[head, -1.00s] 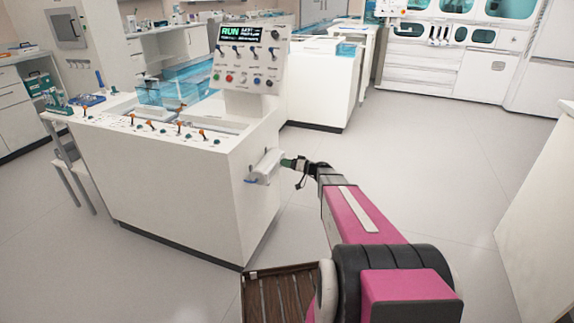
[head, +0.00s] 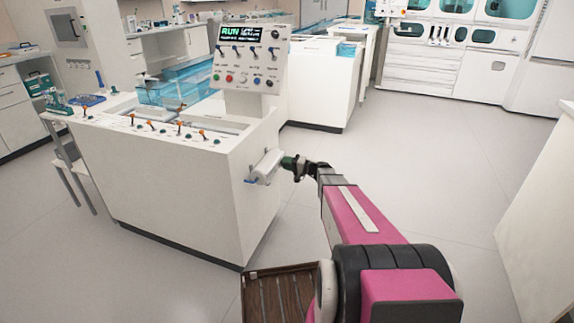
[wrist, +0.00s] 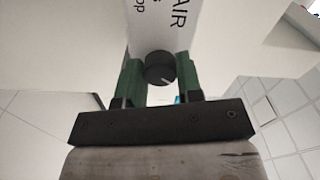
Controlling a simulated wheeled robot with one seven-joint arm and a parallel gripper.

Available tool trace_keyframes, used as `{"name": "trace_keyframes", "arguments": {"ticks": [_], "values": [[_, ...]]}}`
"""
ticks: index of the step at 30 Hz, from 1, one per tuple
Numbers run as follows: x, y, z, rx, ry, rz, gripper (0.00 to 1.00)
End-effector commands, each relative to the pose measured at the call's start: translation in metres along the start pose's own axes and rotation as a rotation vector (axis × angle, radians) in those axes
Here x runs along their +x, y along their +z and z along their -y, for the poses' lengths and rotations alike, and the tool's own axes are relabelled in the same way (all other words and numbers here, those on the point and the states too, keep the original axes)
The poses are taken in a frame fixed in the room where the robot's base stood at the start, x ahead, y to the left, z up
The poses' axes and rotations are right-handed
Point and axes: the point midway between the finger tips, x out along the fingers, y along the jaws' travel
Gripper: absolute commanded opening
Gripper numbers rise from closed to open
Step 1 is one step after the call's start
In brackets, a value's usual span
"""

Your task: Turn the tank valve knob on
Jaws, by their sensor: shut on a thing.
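The tank valve knob (wrist: 160,68) is a round black knob with a white pointer line, in the middle of the wrist view. The line points toward the lower right. My gripper (wrist: 160,75) has its two green fingers on either side of the knob, shut on it. In the head view my gripper (head: 283,163) reaches the white valve box (head: 264,167) on the right side of the tank cabinet (head: 205,190). The knob itself is hidden in the head view. The box carries black lettering with "AIR" (wrist: 178,22) in the wrist view.
A control panel (head: 247,58) with a lit screen, switches and buttons stands on the cabinet. Several orange-topped levers (head: 152,124) line its top. A white counter (head: 545,200) stands at the far right, with open floor (head: 430,165) between.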

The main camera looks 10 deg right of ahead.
Motion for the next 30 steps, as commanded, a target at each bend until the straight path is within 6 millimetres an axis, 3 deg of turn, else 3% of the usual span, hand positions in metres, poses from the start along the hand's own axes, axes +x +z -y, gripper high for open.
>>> {"name": "trace_keyframes", "arguments": {"ticks": [18,30], "values": [[-0.0004,0.0002,-0.0002,0.579,0.002,0.001,0.1],[-0.0005,0.0001,-0.0002,0.846,0.002,0.001,0.1]]}}
